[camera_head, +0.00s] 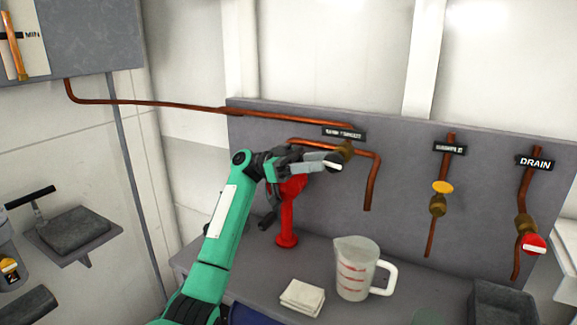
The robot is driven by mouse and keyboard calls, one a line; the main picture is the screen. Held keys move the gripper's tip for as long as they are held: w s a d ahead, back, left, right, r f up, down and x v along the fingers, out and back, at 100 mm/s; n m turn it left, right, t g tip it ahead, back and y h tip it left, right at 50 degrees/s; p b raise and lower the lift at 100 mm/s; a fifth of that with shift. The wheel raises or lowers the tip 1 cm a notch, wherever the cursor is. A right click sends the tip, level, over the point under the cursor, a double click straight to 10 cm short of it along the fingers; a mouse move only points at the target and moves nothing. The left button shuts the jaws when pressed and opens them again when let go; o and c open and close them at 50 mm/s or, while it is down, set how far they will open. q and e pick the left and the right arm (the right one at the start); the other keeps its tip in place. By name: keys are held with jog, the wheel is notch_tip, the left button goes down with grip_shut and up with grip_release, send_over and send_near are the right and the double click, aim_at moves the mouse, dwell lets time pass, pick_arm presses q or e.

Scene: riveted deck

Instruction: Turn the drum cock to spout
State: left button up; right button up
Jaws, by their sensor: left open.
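The drum cock is a brass valve (346,149) on the copper pipe, under a dark label (344,134) that is too blurred to read fully. A dark handle with a white mark (333,162) sits at its front. My left gripper (306,161) comes from the left on a green arm and is open, its fingers pointing right at the handle. I cannot tell whether they touch it. The spout (370,190) is a copper pipe bending down to the right of the valve. My right gripper is not in view.
A red fitting (287,225) stands behind my left gripper. A measuring jug (355,270) and a folded white cloth (302,297) are on the grey bench. Cocks with a yellow handle (442,187) and a red DRAIN handle (535,244) are at right. A grey bin (503,302) stands below them.

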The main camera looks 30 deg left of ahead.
pick_arm(q)
jog(key=b+v, duration=0.2)
jog(key=v, duration=0.9)
jog(key=shift+a, duration=0.2)
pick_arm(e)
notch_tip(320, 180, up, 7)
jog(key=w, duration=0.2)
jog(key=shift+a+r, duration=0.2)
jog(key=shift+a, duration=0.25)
